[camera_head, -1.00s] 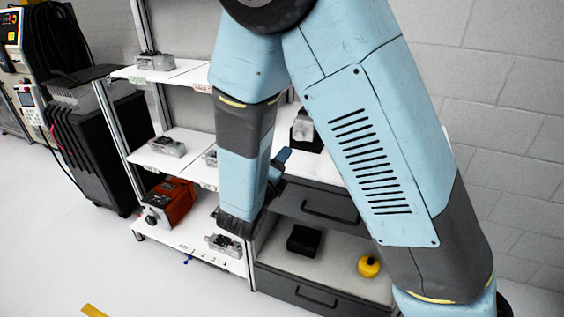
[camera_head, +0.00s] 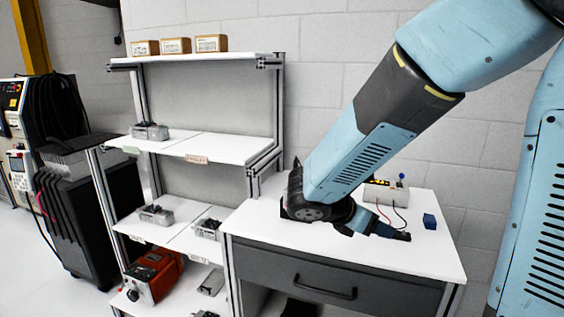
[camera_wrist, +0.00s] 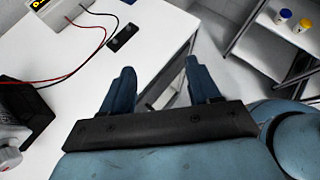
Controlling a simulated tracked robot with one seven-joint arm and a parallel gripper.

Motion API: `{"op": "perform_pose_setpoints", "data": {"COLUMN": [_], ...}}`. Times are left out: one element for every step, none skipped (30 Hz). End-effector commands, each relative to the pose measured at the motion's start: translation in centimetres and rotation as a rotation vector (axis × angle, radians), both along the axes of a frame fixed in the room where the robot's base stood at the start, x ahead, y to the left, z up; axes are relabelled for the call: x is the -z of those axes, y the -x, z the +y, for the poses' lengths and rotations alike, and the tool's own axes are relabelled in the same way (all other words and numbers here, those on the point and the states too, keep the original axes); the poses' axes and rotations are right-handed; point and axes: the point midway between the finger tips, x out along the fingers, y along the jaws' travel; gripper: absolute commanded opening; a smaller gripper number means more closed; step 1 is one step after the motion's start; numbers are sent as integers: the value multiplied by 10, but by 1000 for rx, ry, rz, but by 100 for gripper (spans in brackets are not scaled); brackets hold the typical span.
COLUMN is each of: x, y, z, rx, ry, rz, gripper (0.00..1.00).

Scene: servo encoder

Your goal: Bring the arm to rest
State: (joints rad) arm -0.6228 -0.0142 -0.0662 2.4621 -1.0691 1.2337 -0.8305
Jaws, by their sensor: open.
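My gripper (camera_head: 393,232) is over the white workbench (camera_head: 275,233), in front of a tester with red and black leads. In the wrist view its two blue fingers (camera_wrist: 160,75) are spread apart, with nothing between them. There the fingers reach across the bench edge, with floor seen beyond. My arm comes in from the upper right of the head view and slopes down to the left, bent at the wrist.
The tester (camera_head: 385,192) and a blue block (camera_head: 430,221) are on the bench. A black part (camera_wrist: 25,105) lies left in the wrist view. A shelf rack (camera_head: 240,150) with grey units and an orange-red unit (camera_head: 153,276) stands left. Yellow and blue-capped jars (camera_wrist: 302,25) are beyond the bench.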

Motion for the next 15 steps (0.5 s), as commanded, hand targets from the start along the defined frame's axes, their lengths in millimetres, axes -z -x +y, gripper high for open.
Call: {"op": "perform_pose_setpoints", "data": {"x": [-5, -7, -9, -11, -12, -15, -17, -19, -21, -23, -25, -28, -31, -33, -37], "y": [9, 15, 22, 28, 33, 40, 45, 50, 57, 62, 66, 72, 77, 81, 86], "z": [-11, -16, -22, -25, -29, -33, -35, -37, -40, -41, -42, -43, -44, -44, -44], "rx": [82, 132, 199, 247, 298, 363, 412, 463, 529, 577, 628, 694, 742, 792, 858], "ry": [-76, -120, -179, -223, -265, -323, -366, -408, -464, -506, -547, -602, -645, -685, -740], "rz": [-47, -74, -111, -138, -166, -204, -234, -263, -302, -332, -362, -403, -434, -464, -505], "gripper": [61, 61, 61, 61, 61, 61, 61, 61, 61, 61, 61, 61, 61, 61, 61]}}
